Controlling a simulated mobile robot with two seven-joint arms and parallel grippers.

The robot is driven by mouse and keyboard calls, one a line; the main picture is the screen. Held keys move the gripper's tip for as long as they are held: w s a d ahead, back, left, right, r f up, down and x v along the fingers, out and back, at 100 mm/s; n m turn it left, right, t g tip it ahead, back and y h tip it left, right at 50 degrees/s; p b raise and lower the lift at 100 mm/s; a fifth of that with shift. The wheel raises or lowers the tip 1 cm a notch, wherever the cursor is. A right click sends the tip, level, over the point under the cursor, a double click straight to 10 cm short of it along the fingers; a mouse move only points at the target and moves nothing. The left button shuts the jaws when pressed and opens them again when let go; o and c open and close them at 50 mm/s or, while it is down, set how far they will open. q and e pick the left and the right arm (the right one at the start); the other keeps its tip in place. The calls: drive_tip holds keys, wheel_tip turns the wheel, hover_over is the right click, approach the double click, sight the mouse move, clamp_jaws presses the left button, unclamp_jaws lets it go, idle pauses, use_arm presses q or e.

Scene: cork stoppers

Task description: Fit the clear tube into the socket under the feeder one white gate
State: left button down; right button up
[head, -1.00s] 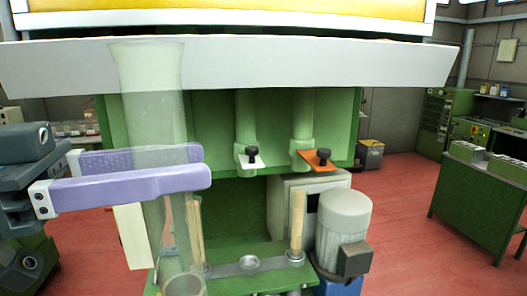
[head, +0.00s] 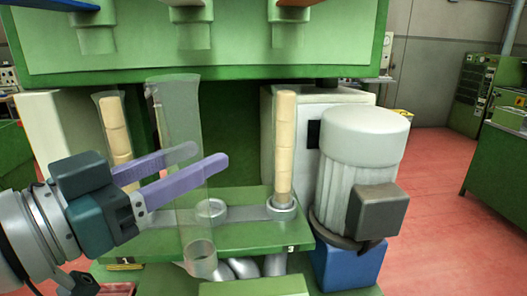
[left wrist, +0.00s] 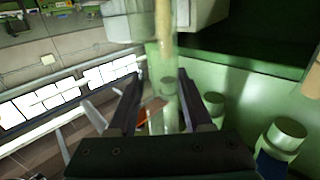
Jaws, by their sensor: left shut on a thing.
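The clear tube (head: 178,110) stands nearly upright, its wide mouth at the top, between the purple fingers of my left gripper (head: 209,154), which is shut on it. Its lower end shows in front of the green base's front edge, lower in the picture than the empty middle socket ring (head: 211,209). In the left wrist view the tube (left wrist: 167,88) runs between the fingers. My right gripper is not in view.
Cork-filled tubes stand at left (head: 116,135) and right (head: 285,145) of the middle ring. An orange gate (head: 300,3) tops the right outlet. A grey motor (head: 362,160) stands at the right. The green housing (head: 240,60) hangs above the tube.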

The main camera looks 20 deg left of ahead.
use_arm(q)
drive_tip(key=w+a+f+b, duration=0.1)
drive_tip(key=w+a+b, duration=0.5)
drive_tip(key=w, duration=0.8)
drive_tip(key=shift+a, duration=0.5)
idle(0.7)
drive_tip(key=shift+w+f+b, duration=0.1)
drive_tip(key=shift+f+b, duration=1.35)
drive_tip(key=shift+b, duration=0.55)
idle(1.7)
drive_tip(key=shift+c, duration=1.2)
unclamp_jaws()
drive_tip(key=b+v, duration=0.2)
drive_tip(key=v, duration=0.8)
drive_tip(key=shift+b, duration=0.35)
